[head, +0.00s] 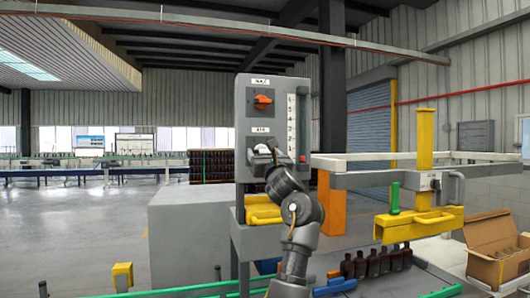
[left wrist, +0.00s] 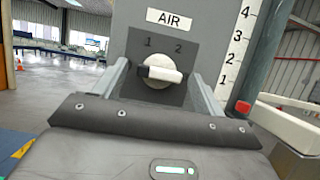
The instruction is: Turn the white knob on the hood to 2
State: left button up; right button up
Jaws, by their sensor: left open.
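The white knob (left wrist: 162,72) sits on a dark plate below the AIR label on the grey panel (head: 242,120). The plate bears a 1 at upper left and a 2 at upper right. The knob's bar lies nearly level, with a black end on the left and a white end on the right. It points clearly at neither number. My left gripper (head: 264,157) is open in front of the knob, one finger on each side, with gaps showing in the left wrist view. In the head view it largely hides the knob. My right gripper is not in view.
An orange knob (head: 262,101) sits higher on the panel, beside a numbered scale (head: 291,122). A yellow tray-like bracket (head: 264,214) is below. A red piece (left wrist: 243,107) is right of the fingers. Amber bottles (head: 373,265) and a cardboard box (head: 497,250) stand at right.

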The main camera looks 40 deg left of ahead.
pick_arm(q)
jog(key=c, duration=1)
